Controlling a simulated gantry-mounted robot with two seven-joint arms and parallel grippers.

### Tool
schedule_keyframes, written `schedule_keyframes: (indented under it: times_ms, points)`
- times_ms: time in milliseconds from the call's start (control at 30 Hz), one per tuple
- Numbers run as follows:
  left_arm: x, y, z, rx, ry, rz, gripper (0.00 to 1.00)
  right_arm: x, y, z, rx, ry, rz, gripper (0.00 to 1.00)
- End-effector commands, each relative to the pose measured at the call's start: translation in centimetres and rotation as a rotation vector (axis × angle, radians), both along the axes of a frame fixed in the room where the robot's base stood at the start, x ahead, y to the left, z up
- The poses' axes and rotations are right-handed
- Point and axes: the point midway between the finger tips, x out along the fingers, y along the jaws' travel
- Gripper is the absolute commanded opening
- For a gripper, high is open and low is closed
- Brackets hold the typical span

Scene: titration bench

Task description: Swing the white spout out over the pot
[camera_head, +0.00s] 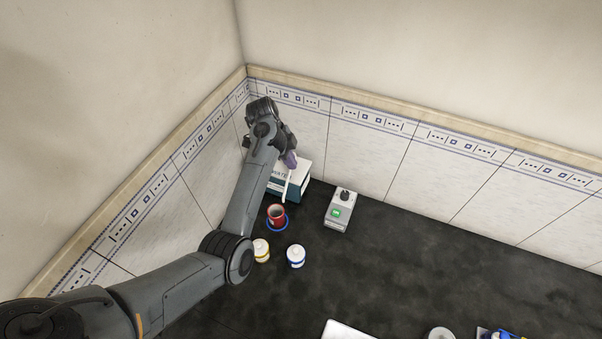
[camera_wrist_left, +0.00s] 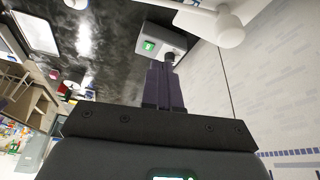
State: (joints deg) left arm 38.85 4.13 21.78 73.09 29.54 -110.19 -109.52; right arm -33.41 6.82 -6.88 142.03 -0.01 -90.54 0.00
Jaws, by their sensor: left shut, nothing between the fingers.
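The white spout (camera_head: 287,188) comes out from the white and teal box (camera_head: 303,184) in the corner and points toward the red pot (camera_head: 277,211). Its free end shows close to the pot's upper right rim; I cannot tell whether it is above the opening. The pot stands on a blue ring. My left gripper (camera_head: 291,160), with purple fingers, is at the box, near the spout's rear part. In the left wrist view the shut, empty fingers (camera_wrist_left: 165,68) are apart from a white bar with a rounded end (camera_wrist_left: 230,30), seemingly the spout.
A grey device with a green display (camera_head: 338,212) stands right of the box; it also shows in the left wrist view (camera_wrist_left: 155,45). A yellow-banded jar (camera_head: 261,250) and a blue-banded jar (camera_head: 296,257) stand in front of the pot. Tiled walls close off the corner.

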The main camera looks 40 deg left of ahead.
Motion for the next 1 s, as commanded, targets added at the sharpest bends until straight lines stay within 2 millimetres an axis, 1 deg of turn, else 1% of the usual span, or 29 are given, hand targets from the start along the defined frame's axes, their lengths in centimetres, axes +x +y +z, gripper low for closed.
schedule_keyframes:
  times_ms: [167, 333, 600, 633, 700, 800, 1000]
  points:
    - [0.2, -0.8, -1.8, -0.002, 0.007, -0.004, 0.00, 0.2, 0.1, 0.4, 0.004, -0.005, -0.002, 0.92]
    - [0.6, -1.7, -4.6, -0.002, 0.008, -0.003, 0.00, 0.2, 0.1, 0.7, 0.004, -0.006, -0.002, 0.92]
    - [1.5, -3.2, -9.3, -0.002, 0.007, -0.004, 0.00, 0.2, 0.1, 0.5, 0.003, -0.006, -0.001, 0.92]
    - [1.4, -3.0, -9.4, 0.000, 0.007, -0.002, 0.00, 0.2, 0.1, 0.6, 0.003, -0.006, -0.001, 0.92]
    - [0.9, -1.8, -9.3, 0.003, 0.006, -0.001, 0.00, 0.2, 0.1, 1.0, 0.002, -0.005, 0.000, 0.92]
    - [0.3, -0.8, -9.6, 0.003, 0.005, -0.002, 0.00, 0.2, -0.1, 1.3, -0.004, -0.006, 0.003, 0.92]
    - [-0.3, 0.2, -9.9, 0.002, 0.005, -0.004, 0.00, 0.2, -0.1, 1.5, -0.004, -0.006, 0.004, 0.92]
